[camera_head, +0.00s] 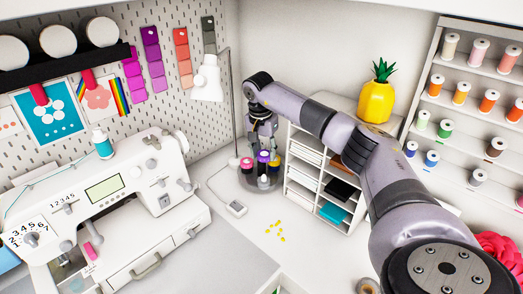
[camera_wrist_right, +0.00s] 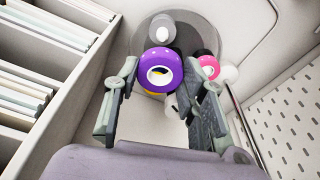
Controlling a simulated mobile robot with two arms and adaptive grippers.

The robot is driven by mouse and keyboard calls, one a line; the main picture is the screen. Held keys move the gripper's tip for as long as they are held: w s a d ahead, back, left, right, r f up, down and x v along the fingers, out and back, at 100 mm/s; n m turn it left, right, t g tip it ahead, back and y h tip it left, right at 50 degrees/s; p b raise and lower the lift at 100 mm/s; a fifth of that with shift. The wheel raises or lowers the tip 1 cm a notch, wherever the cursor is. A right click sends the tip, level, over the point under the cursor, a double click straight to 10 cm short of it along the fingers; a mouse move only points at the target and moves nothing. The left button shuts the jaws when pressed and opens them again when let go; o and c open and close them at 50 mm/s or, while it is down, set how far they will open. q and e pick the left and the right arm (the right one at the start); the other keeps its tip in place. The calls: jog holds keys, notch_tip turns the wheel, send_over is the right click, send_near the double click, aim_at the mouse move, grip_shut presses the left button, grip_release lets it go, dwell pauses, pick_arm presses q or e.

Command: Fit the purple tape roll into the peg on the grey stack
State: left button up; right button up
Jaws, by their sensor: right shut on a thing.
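The purple tape roll (camera_wrist_right: 160,54) shows between the fingertips of my right gripper (camera_wrist_right: 160,66) in the wrist view, its white core facing the camera. My right gripper (camera_head: 262,138) is shut on it and points down over the round grey stand (camera_head: 246,181) in the head view; the purple roll (camera_head: 263,156) shows below the fingers. A grey roll with a white core (camera_wrist_right: 161,30) is on the stand, beyond the purple roll in the wrist view. Whether the purple roll touches a peg cannot be told. My left gripper is not in view.
A pink roll (camera_wrist_right: 209,66) is also on the stand, and some yellow shows beneath the purple roll. White shelves (camera_head: 303,155) stand close to the right of my gripper. A lamp (camera_head: 207,80) and sewing machine (camera_head: 105,195) are to the left.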

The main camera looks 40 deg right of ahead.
aim_at(264, 175)
jog(key=shift+f+b, duration=1.3)
jog(key=shift+f, duration=1.65)
jog(key=shift+p, duration=0.5)
jog(key=shift+f+b, duration=1.05)
jog(key=shift+f, duration=0.7)
jog(key=o, duration=0.9)
